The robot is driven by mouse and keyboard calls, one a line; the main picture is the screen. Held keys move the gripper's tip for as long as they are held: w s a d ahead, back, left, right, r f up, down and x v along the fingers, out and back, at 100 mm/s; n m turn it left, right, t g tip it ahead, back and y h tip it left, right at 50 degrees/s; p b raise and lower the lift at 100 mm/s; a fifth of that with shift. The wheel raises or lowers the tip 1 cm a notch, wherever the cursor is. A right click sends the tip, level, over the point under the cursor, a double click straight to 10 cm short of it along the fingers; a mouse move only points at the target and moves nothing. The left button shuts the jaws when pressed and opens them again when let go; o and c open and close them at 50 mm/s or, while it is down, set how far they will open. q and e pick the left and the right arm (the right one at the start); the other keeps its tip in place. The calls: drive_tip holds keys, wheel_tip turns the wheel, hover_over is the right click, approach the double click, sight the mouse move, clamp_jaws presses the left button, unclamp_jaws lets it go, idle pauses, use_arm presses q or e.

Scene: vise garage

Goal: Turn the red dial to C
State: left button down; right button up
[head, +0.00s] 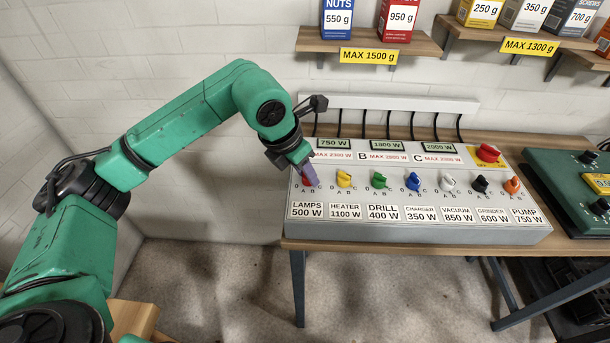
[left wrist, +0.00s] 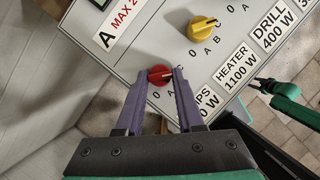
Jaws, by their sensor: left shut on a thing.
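The red dial (head: 305,181) is the leftmost knob on the grey switch panel (head: 420,226), above the label LAMPS 500 W. It also shows in the left wrist view (left wrist: 160,74), with a pale line running roughly left to right across its face. The letters 0 and A show beside it; the fingers partly cover the other marks, and I cannot tell which letter the line meets. My left gripper (head: 309,177) is shut on the red dial, with one purple finger on each side in the left wrist view (left wrist: 161,78).
A yellow dial (head: 344,179) sits just right of the red one, with several other coloured dials beyond. A red button (head: 488,152) is at the panel's upper right. A green case (head: 566,190) stands further right. Shelves with boxes hang above.

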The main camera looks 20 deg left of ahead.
use_arm(q)
drive_tip(key=shift+r+n+b, duration=0.1)
drive_tip(key=shift+n+b, duration=0.2)
drive_tip(key=shift+n, duration=0.5)
drive_tip(key=c, duration=0.5)
unclamp_jaws()
drive_tip(key=shift+c, duration=0.2)
drive_tip(key=v, duration=1.4)
drive_tip(key=shift+s+d+r+b, duration=0.2)
drive_tip(key=shift+s+d+b, duration=0.1)
drive_tip(key=shift+s+b, duration=0.1)
